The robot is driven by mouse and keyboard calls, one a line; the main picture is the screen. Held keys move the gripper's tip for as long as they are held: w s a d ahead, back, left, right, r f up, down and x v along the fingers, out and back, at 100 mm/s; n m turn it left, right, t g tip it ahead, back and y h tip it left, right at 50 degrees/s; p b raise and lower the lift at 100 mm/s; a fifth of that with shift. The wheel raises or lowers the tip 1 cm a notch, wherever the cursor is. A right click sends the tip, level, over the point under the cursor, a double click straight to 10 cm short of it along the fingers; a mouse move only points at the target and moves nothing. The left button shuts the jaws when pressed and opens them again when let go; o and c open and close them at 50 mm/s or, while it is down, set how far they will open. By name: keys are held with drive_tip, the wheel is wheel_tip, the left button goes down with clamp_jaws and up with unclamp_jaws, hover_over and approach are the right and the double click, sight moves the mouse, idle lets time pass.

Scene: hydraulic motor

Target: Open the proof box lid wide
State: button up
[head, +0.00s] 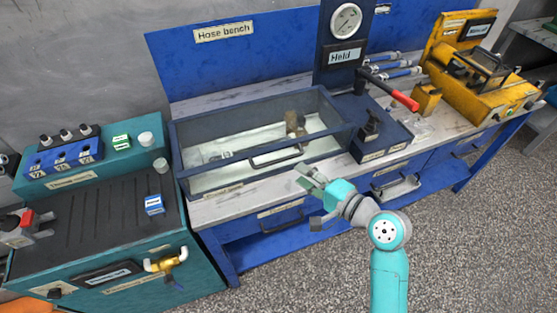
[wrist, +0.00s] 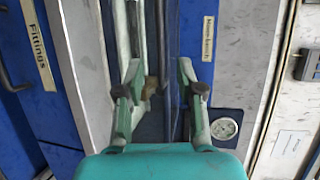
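The proof box (head: 225,187) is a long dark-framed box with clear panels and a pale floor, standing on the hose bench. Its clear lid appears to lie down flat on the frame. A dark bar handle (head: 277,158) runs along the front edge. Fittings (head: 292,122) show inside through the clear panels. My gripper (head: 308,199) is open and empty in front of the box's right front part, right of the handle and apart from it. In the wrist view my gripper's spread fingers (wrist: 159,84) overlap part of the box; contact cannot be told there.
A gauge panel (head: 343,54) marked Held and a red-handled lever (head: 392,92) stand right of the box. A yellow machine (head: 480,85) is at far right. A teal bench (head: 95,215) stands left. The floor in front is clear.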

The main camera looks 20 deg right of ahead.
sight(279, 161)
drive_tip(key=x, duration=0.9)
drive_tip(key=shift+w+a, duration=0.1)
drive_tip(key=shift+w, duration=0.2)
drive_tip(key=shift+c, duration=0.2)
clamp_jaws()
